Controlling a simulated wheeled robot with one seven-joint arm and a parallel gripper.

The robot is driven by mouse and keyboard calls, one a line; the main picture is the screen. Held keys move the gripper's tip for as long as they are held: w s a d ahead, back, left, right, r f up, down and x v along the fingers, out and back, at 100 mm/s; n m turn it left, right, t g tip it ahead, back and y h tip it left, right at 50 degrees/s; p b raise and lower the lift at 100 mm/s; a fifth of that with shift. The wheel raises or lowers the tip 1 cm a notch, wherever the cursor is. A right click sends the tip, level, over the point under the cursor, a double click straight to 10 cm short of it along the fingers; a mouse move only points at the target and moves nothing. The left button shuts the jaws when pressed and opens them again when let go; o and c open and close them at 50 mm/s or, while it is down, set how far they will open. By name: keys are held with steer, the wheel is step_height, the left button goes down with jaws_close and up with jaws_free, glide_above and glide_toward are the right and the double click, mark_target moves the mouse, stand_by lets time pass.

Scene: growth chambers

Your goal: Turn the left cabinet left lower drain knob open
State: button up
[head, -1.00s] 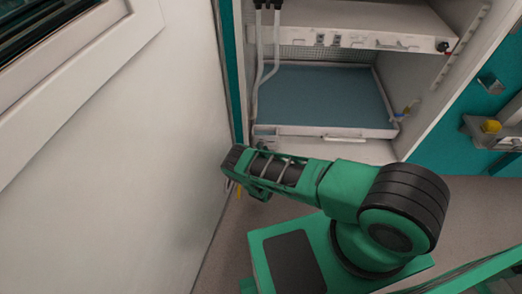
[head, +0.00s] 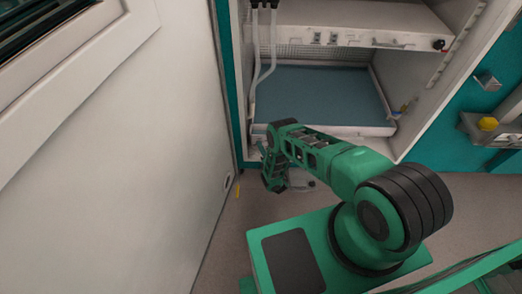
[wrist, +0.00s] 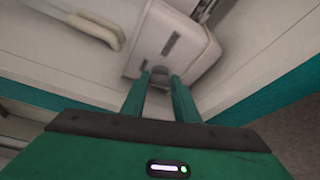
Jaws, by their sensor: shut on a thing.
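In the wrist view, a small grey round drain knob (wrist: 160,71) sits on the lower edge of a pale box-like housing (wrist: 190,42) with dark slots. The two green fingers of my gripper (wrist: 160,79) stand on either side of it, shut on it. In the head view, my gripper (head: 272,182) points down in front of the lower left part of the open white cabinet (head: 420,105). The knob is hidden behind my arm there, and its turn angle is too small to read.
Inside the cabinet is a blue-bottomed tray (head: 325,97) below a white shelf (head: 350,18), with pale hoses (head: 252,70) at the left. A large white door panel (head: 120,150) stands close on the left. A yellow knob (head: 488,124) is at the right. A pale handle (wrist: 95,30) shows in the wrist view.

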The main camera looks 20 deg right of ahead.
steer(key=shift+s+f+m, duration=0.1)
steer(key=shift+f+m, duration=0.1)
steer(key=shift+m, duration=0.2)
stand_by(0.4)
steer(key=o, duration=1.1)
steer(key=shift+c, duration=0.2)
steer(key=s+r, duration=0.1)
steer(key=s, duration=0.9)
steer(key=shift+s+d, duration=0.3)
steer(key=shift+d, duration=0.1)
